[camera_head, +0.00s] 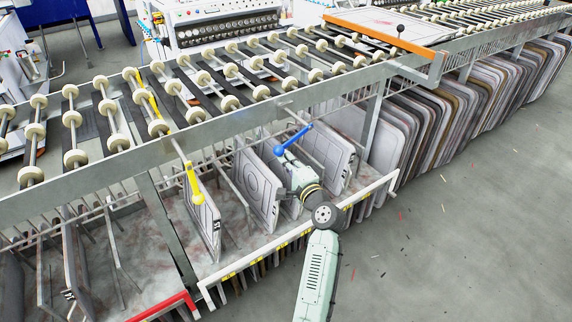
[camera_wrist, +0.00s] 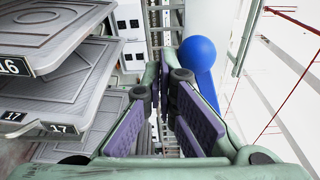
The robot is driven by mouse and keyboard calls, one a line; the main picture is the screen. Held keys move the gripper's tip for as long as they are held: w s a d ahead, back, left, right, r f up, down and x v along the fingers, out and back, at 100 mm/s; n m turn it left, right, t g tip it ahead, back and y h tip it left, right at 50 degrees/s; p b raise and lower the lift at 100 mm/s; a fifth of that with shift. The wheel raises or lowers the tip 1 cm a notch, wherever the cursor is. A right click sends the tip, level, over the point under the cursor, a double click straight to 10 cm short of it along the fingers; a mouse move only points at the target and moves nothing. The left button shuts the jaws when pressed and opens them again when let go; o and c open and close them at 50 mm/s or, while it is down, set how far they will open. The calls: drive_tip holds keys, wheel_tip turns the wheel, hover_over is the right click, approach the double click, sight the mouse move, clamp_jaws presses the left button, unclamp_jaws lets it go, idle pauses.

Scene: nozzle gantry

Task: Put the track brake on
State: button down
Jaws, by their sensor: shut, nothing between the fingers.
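A blue lever (camera_head: 295,138) with a ball knob sits below the front rail of the roller track, and its large blue ball also shows in the wrist view (camera_wrist: 198,54). A yellow lever (camera_head: 193,185) with a ball end hangs from the rail to the left. I cannot tell which lever is the track brake. My gripper (camera_head: 290,160) is just below the blue lever. In the wrist view my gripper's purple-padded fingers (camera_wrist: 168,88) are shut and empty, with the blue ball just beyond them to the right.
The roller track (camera_head: 200,85) runs above a rack of upright grey plates (camera_head: 258,185). Numbered plates (camera_wrist: 65,70) stand close on the left in the wrist view. A white rack rail (camera_head: 350,200) crosses beneath my arm. Open floor (camera_head: 480,210) lies to the right.

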drive_tip(key=shift+a+r, duration=0.1)
drive_tip(key=shift+r, duration=0.15)
idle(0.4)
